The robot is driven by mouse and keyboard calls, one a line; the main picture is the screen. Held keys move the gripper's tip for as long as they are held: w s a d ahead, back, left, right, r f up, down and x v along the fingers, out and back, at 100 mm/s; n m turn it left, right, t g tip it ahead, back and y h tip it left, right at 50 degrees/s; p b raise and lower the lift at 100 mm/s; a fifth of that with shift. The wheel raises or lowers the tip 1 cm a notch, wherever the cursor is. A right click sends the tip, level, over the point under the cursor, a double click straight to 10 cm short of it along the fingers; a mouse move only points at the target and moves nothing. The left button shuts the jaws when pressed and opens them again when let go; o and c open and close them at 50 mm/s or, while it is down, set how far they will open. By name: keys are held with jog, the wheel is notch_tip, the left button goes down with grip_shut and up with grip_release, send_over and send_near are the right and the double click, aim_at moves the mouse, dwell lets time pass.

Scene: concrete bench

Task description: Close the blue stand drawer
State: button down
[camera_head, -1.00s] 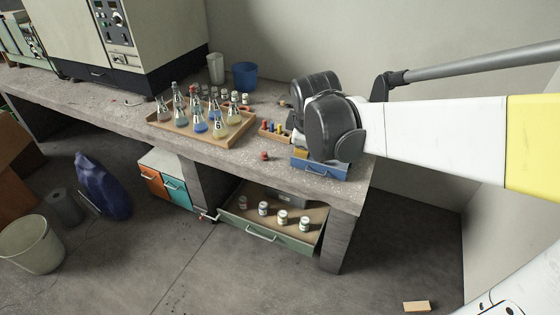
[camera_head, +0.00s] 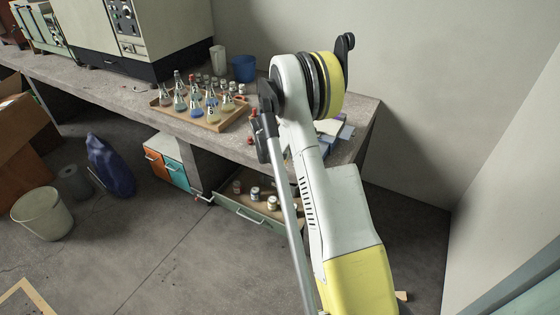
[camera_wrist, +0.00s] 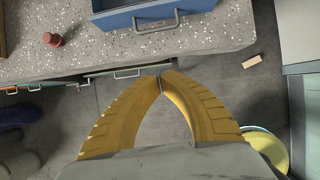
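The blue stand drawer (camera_wrist: 160,14) is at the top of the wrist view, on the speckled bench top. Its grey bar handle (camera_wrist: 156,22) faces me, and part of its inside shows, so it looks pulled out. In the head view only a bit of the blue stand (camera_head: 346,132) shows, at the bench's right end behind my arm. My gripper (camera_wrist: 160,80) has two yellow fingers meeting at the tips, with nothing between them. In the wrist view the tips appear below the bench's front edge, apart from the handle. My gripper is hidden in the head view.
A small red object (camera_wrist: 53,40) is on the bench left of the drawer. A tray of flasks (camera_head: 217,125) stands farther left. Below the bench, a green drawer (camera_head: 250,217) with jars is open. Floor in front is mostly clear; a small wooden block (camera_wrist: 251,61) lies there.

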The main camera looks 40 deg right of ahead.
jog(key=b+x, duration=0.2)
jog(key=x, duration=0.5)
jog(key=shift+d+f+b, duration=0.1)
jog(key=shift+f+b, duration=0.2)
jog(key=shift+f, duration=0.1)
jog(key=d, duration=0.1)
jog(key=w+d, duration=0.1)
jog(key=d+b, duration=0.1)
jog(key=shift+w+r, duration=0.15)
jog(key=shift+w, duration=0.1)
jog(key=shift+w+d+r, duration=0.2)
jog(key=shift+d, duration=0.2)
